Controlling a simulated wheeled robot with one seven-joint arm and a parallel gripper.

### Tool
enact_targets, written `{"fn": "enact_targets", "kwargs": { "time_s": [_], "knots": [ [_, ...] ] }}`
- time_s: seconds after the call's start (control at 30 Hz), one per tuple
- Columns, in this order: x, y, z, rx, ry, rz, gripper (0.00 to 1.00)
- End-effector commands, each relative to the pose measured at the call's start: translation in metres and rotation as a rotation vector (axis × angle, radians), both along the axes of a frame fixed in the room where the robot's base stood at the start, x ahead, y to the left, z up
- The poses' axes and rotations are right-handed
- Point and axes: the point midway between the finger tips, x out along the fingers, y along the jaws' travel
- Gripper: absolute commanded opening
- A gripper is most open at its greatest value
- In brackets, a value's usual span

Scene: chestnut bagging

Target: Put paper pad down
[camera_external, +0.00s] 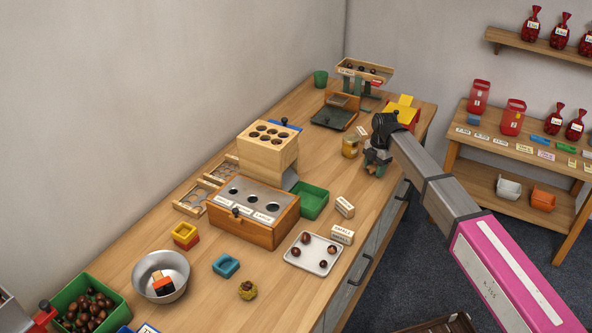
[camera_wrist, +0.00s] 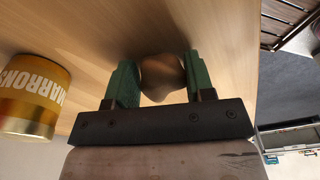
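My gripper (camera_external: 376,166) is low over the right edge of the long wooden bench, beside a gold tin. In the wrist view, its two green fingers (camera_wrist: 160,76) are closed on both sides of a brown, rounded thing (camera_wrist: 163,79) with a paler lower end. I cannot tell from its shape whether this is the paper pad. The bench top lies close beyond it; whether the thing touches the wood is unclear. In the external view my fingers and wrist mostly hide it. No other paper pad can be clearly made out.
The gold tin (camera_external: 350,147), labelled MARRONS in the wrist view (camera_wrist: 34,96), stands left of my gripper. A balance scale (camera_external: 364,74) and yellow-red item (camera_external: 402,111) are behind. A wooden sorting box (camera_external: 250,229) and white tray (camera_external: 313,264) are nearer.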

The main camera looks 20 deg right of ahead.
Motion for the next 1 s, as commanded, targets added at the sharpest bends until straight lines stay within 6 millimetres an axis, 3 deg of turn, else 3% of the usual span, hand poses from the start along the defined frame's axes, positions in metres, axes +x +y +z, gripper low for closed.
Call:
{"fn": "enact_targets", "kwargs": {
  "time_s": [0.47,0.67,0.77,1.0],
  "knots": [
    [0.0,0.0,0.004,0.0,0.0,0.0,0.23],
    [0.0,0.0,0.022,0.0,0.0,0.0,0.23],
    [0.001,0.0,0.042,0.0,-0.002,0.001,0.23],
    [-0.031,0.047,0.073,0.0,0.0,0.004,0.23]
  ]
}}
